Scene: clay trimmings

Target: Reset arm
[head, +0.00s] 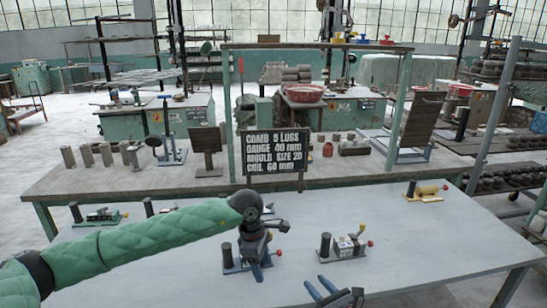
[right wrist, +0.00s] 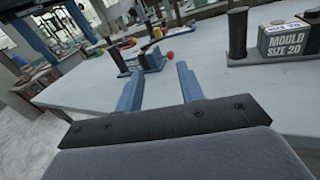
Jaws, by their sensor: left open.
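My left arm, green and padded, reaches in from the left in the head view. Its gripper (head: 257,268) points down over the near bench (head: 420,245), in front of a blue-based device (head: 231,265) with a dark cylinder, which it partly hides. My right gripper (head: 315,281) is at the bottom edge, low in front of the bench devices. In the right wrist view the right gripper's two blue fingers (right wrist: 160,72) stand apart with nothing between them.
A device (head: 345,246) with a dark cylinder sits right of my left gripper; a block marked MOULD SIZE 20 (right wrist: 285,40) shows in the wrist view. A yellow device (head: 428,191) stands farther right. A black sign (head: 275,152) stands behind. The bench's right front is clear.

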